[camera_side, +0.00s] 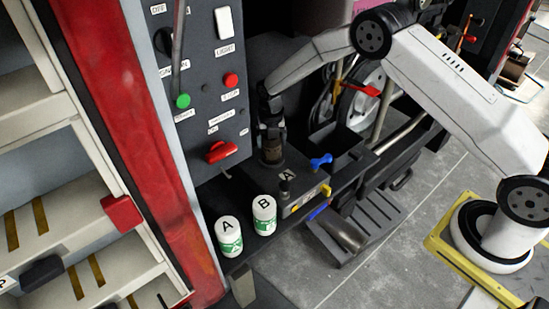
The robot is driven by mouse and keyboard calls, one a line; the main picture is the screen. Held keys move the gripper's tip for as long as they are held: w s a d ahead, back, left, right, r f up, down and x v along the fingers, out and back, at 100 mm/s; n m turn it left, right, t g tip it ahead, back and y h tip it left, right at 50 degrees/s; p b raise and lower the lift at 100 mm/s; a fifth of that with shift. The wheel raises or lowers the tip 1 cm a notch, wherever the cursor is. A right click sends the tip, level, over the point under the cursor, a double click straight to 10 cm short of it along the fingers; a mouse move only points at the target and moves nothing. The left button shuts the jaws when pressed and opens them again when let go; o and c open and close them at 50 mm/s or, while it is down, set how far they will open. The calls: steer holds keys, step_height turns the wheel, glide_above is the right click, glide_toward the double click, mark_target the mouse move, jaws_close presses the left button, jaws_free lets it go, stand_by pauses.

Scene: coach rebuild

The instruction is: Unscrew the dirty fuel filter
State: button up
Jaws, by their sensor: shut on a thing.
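My gripper (270,132) points down at the left end of my arm, in front of the control panel. It is shut on a dark brownish cylinder (272,152), which looks like the dirty fuel filter. The cylinder stands upright over the dark filter block (297,181) marked A. I cannot tell whether it is still threaded in. Two white and green canisters stand upright on the ledge in front: canister A (229,238) at left and canister B (264,217) to its right.
The panel (207,75) with green and red buttons and a red switch (221,151) rises close left of my gripper. A blue valve handle (321,161) and yellow handle (325,190) sit right of the block. An open dark bin (340,140) lies behind.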

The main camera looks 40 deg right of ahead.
steer(key=shift+w+r, duration=0.25)
steer(key=shift+r, duration=0.1)
steer(key=shift+r+n, duration=0.1)
steer(key=shift+n, duration=1.3)
steer(key=o, duration=1.1)
steer(key=shift+s+f, duration=0.2)
steer(key=shift+r, duration=2.95)
